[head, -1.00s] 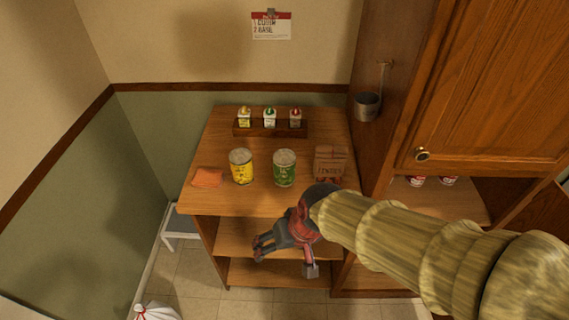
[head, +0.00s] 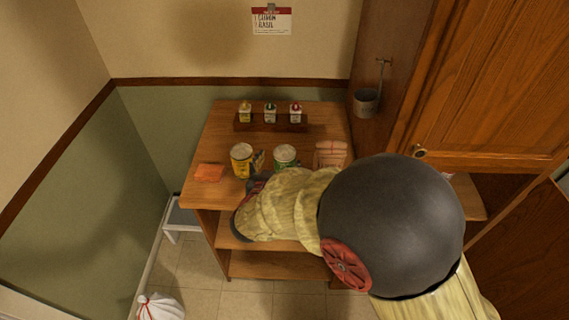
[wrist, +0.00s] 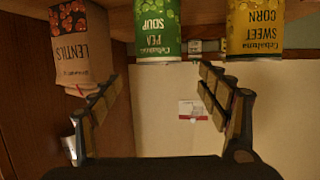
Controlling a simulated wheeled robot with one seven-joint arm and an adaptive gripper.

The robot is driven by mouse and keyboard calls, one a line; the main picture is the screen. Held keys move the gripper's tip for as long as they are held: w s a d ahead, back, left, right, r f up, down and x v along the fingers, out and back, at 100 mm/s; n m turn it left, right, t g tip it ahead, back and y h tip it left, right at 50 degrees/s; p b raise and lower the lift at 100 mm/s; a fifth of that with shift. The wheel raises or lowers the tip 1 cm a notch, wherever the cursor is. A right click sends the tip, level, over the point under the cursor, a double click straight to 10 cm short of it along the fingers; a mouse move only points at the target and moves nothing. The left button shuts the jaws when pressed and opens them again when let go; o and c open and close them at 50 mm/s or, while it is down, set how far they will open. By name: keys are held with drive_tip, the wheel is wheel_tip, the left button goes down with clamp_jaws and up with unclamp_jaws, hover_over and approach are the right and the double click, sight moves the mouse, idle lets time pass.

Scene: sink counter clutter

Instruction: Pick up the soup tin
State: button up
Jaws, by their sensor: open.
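The soup tin is the green can (head: 285,153) on the counter top, its lower part hidden behind my arm in the head view. In the wrist view, which is upside down, its green "Pea Soup" label (wrist: 158,32) shows at the top middle. My gripper (wrist: 160,76) is open and empty, its two fingers spread wide on either side of the tin's line. The tin appears beyond the fingertips, not between them. In the head view my arm hides most of the gripper, at the counter's front edge.
A yellow sweet corn tin (head: 241,161) stands left of the soup tin; a lentils bag (head: 330,154) stands to its right. Behind is a wooden rack (head: 270,125) with small bottles. An orange cloth (head: 209,173) lies at the left. A metal cup (head: 366,102) hangs at the right.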

sight(283, 155)
drive_tip(key=b+x, duration=0.1)
drive_tip(key=x, duration=0.4)
drive_tip(key=b+x, duration=0.1)
drive_tip(key=x, duration=0.1)
drive_tip(key=shift+w+d+f+b, duration=0.2)
drive_tip(key=shift+f+b, duration=0.1)
drive_tip(key=shift+f, duration=0.2)
drive_tip(key=shift+a, duration=0.1)
drive_tip(key=c, duration=1.9)
drive_tip(key=shift+r, duration=0.1)
clamp_jaws()
